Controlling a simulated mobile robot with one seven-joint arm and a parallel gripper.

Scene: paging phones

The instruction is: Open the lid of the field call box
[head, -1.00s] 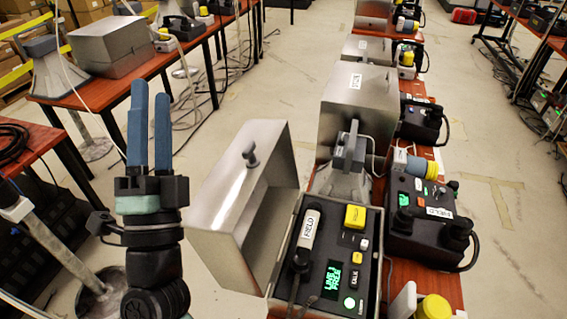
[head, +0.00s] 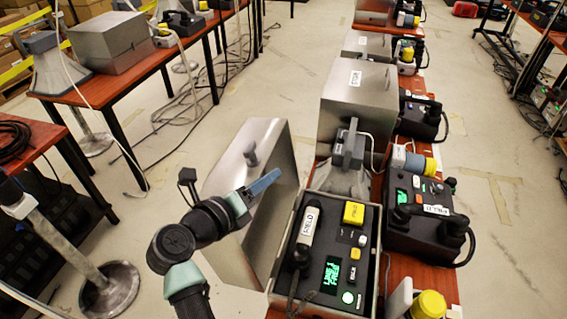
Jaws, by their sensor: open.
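The field call box (head: 331,240) is on the red-brown bench at bottom centre. Its dark panel holds a handset labelled FIELD (head: 307,228), a yellow block, buttons and a lit green display. Its grey metal lid (head: 273,143) stands swung open on the box's left side, the face with the knob (head: 250,157) turned left. My gripper (head: 268,182) is at the lid's left, with its blue fingers pointing right across the lid's outer face. The fingers overlap in this view, so the gap between them is hidden. I cannot tell whether they touch the lid.
A closed grey box (head: 357,95) and a grey horn speaker (head: 346,172) stand behind the call box. A dark phone unit (head: 424,221) is to its right. A pole with a round base (head: 108,290) is at lower left. The floor aisle at left is partly clear.

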